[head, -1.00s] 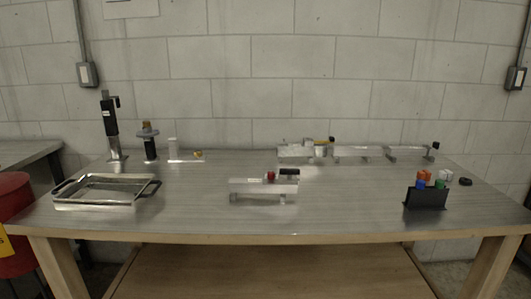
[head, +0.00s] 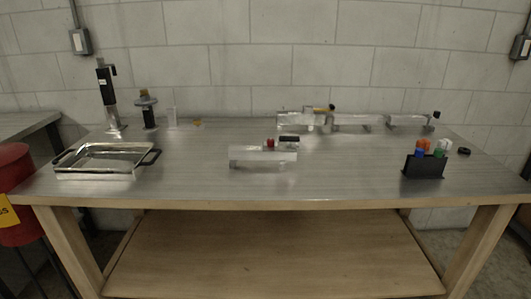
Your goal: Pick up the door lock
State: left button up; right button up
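None of the metal parts on the table can be told for certain as the door lock. A silver block-like part (head: 262,156) lies near the middle of the table, with a small red piece (head: 270,143) and a black piece (head: 289,139) at its back right. Several silver parts stand in a row at the back right, among them a left one (head: 296,121) with a yellow and black piece, and a right one (head: 405,121) with a black knob (head: 436,114). Neither of my grippers is in view.
The metal-topped table (head: 210,187) has a wooden lower shelf (head: 270,255). A metal tray (head: 104,158) with black handles is at left. A black holder (head: 424,167) with coloured items is at right. A red drum (head: 12,185) stands left. The front strip of the tabletop is clear.

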aim_at(280, 152)
jog(key=i+l, duration=0.15)
jog(key=l, duration=0.15)
jog(key=i+l, duration=0.15)
jog(key=l, duration=0.15)
jog(key=i+l, duration=0.15)
jog(key=l, duration=0.15)
jog(key=i+l+u, duration=0.1)
jog(key=l+u, duration=0.25)
jog(key=i+l+u, duration=0.1)
jog(key=u, duration=0.25)
jog(key=l, duration=0.1)
